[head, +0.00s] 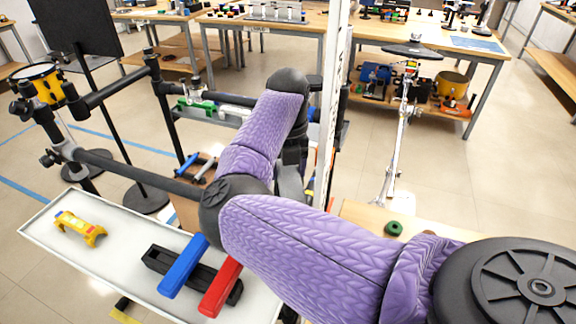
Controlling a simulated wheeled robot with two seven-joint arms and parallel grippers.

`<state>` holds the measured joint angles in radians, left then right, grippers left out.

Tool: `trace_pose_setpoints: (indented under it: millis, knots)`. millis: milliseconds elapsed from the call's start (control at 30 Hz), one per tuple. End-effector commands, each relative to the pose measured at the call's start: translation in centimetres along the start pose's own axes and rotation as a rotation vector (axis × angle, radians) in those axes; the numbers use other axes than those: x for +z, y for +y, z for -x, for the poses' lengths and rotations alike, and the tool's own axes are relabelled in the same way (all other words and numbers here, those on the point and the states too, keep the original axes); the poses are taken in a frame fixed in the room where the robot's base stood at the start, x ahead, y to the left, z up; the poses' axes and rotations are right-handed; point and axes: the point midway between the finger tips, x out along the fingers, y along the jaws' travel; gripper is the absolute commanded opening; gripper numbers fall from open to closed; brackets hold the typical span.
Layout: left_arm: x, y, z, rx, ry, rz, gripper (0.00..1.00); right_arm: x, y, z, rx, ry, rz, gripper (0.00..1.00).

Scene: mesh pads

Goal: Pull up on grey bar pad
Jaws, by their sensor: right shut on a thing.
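A dark grey padded bar (140,175) runs from a black joint at the left toward the right, over the tray. It passes behind the elbow of my purple right arm, and its right end is hidden. My right arm comes in from the right, bends at the elbow and folds back over at the wrist. My right gripper (291,186) points down behind my arm, in line with the bar. It is shut on the bar; the fingertips and the contact are mostly hidden. My left gripper is not in view.
Below the bar, a white tray (40,228) holds a yellow tool (80,229) and a black block (160,258). A blue bar (183,266) and a red bar (220,288) lie above the block. A white post (331,90) stands just right of my wrist. Worktables stand behind.

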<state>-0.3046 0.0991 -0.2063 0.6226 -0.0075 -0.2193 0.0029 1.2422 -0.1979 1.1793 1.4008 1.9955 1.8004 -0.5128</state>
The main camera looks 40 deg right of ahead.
Motion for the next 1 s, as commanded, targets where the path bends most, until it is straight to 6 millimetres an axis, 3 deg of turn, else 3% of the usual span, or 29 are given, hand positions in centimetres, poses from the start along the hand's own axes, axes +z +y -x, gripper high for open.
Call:
trace_pose_setpoints:
  millis: [367,400,533,800,1000]
  knots:
    - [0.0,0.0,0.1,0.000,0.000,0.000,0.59,0.2,0.0,0.4,-0.001,-0.010,0.000,0.00]
    - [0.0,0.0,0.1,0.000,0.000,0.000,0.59,0.2,0.0,0.4,-0.001,-0.010,0.000,0.71]
    - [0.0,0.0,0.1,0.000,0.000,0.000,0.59,0.1,0.0,0.3,-0.001,-0.008,0.000,0.98]
    - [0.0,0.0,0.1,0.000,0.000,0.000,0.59,0.1,0.0,0.7,0.000,-0.007,0.000,1.00]
    - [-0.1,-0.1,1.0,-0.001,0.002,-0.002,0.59,0.2,0.0,5.4,0.001,-0.010,-0.001,1.00]
